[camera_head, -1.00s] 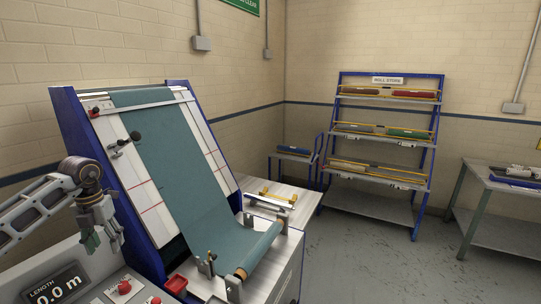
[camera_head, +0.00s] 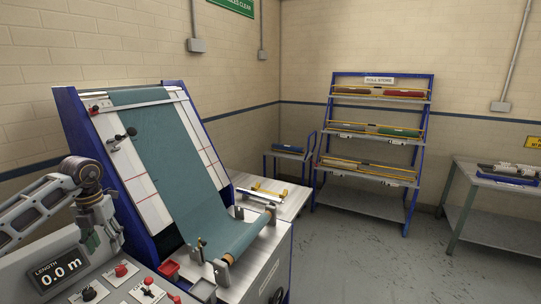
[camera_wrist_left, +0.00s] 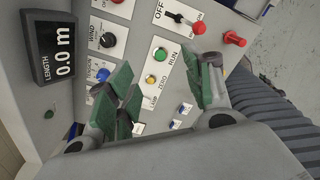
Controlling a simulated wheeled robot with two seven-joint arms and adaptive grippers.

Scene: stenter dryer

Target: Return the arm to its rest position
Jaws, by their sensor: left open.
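My left gripper (camera_head: 98,238) hangs at the left of the head view, above the grey control panel (camera_head: 120,268) of the dryer. In the left wrist view its two green-padded fingers (camera_wrist_left: 168,92) are spread apart with nothing held between them. Whether a fingertip touches the panel cannot be told. My right gripper is in neither view.
The dryer carries teal cloth (camera_head: 160,150) down its sloped face to a front roller (camera_head: 245,240). A length display (camera_head: 60,272) reads 0.0 m. A roll rack (camera_head: 375,140) and a table (camera_head: 492,190) stand across open grey floor.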

